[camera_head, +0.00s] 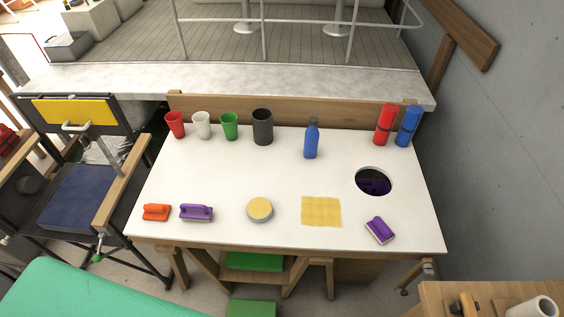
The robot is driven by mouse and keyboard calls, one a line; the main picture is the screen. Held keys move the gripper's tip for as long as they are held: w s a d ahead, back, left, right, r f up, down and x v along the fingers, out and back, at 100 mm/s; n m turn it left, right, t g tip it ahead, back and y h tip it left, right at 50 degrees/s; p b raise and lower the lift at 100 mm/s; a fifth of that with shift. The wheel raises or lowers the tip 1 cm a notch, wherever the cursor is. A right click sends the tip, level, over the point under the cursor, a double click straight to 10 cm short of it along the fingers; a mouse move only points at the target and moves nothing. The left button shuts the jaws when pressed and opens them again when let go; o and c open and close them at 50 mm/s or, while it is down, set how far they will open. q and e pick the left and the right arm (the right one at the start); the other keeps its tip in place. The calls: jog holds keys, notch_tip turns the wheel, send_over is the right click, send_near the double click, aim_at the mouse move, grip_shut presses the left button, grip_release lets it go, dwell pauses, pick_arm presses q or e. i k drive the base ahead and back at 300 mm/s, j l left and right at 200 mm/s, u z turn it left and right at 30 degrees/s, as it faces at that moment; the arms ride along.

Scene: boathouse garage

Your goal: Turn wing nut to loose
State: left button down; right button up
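No part that I can clearly make out as a wing nut shows in the head view. A small green knob (97,258) sits low on the dark metal stand at the left. A tan upright piece (467,304) stands on a wooden bench (438,300) at the bottom right, cut off by the picture edge. A small dark fitting (428,269) is at the right front leg of the white table. These are too small or too cut off to tell whether any is a wing nut. Neither of my grippers is in view.
The white table (220,172) carries several cups, a blue bottle (311,140), red (384,125) and blue (408,127) cylinders, brushes, a yellow cloth (321,211) and a round hole (373,181). A grey wall (500,150) bounds the right. A green mat (80,290) lies at lower left.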

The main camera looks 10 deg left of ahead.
aim_at(428, 269)
jog(key=j+u, duration=0.1)
jog(key=u, duration=0.25)
jog(key=z, duration=1.55)
